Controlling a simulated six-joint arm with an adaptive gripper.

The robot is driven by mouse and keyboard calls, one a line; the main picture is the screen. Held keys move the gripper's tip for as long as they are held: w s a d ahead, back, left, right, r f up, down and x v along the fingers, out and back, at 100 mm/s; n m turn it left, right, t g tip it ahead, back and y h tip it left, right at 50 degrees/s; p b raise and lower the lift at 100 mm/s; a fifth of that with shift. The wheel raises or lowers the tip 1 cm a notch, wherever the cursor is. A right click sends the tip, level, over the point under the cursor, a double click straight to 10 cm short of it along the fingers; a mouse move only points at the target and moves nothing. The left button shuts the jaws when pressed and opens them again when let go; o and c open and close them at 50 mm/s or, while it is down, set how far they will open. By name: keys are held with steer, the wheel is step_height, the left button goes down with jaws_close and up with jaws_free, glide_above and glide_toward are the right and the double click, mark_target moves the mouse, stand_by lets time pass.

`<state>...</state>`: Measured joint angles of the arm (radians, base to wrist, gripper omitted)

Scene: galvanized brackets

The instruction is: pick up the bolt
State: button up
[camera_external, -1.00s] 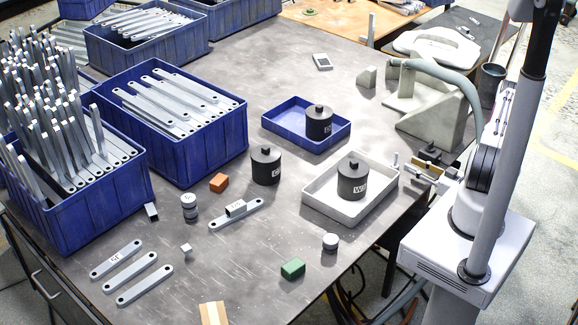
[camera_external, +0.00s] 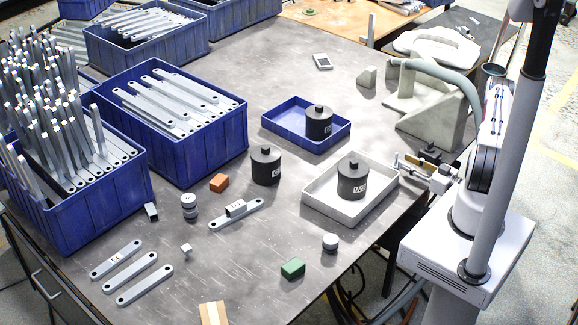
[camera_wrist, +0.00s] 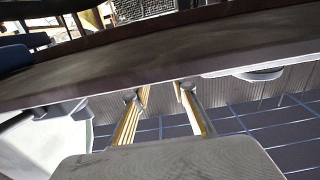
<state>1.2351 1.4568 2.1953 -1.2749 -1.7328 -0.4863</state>
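I cannot clearly make out a bolt in either view. Small metal-looking items on the grey table include a short grey cylinder (camera_external: 330,243) near the front, a grey ridged cylinder (camera_external: 189,207) at centre left, and a small pale cube (camera_external: 186,248). My gripper (camera_external: 403,164) is at the table's right edge, beside the light tray and away from these small items. In the wrist view my gripper (camera_wrist: 159,94) has its two fingers apart, with nothing visible between them.
A light tray (camera_external: 318,204) holding a black weight stands closest to my gripper. A blue tray (camera_external: 277,135), another black weight (camera_external: 266,168), an orange block (camera_external: 219,182), a green block (camera_external: 292,268) and flat brackets (camera_external: 145,285) lie about. Large blue bins (camera_external: 200,165) fill the left.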

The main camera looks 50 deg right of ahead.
mark_target(395, 165)
steer(key=shift+w, duration=0.15)
steer(key=shift+w, duration=2.45)
jaws_close()
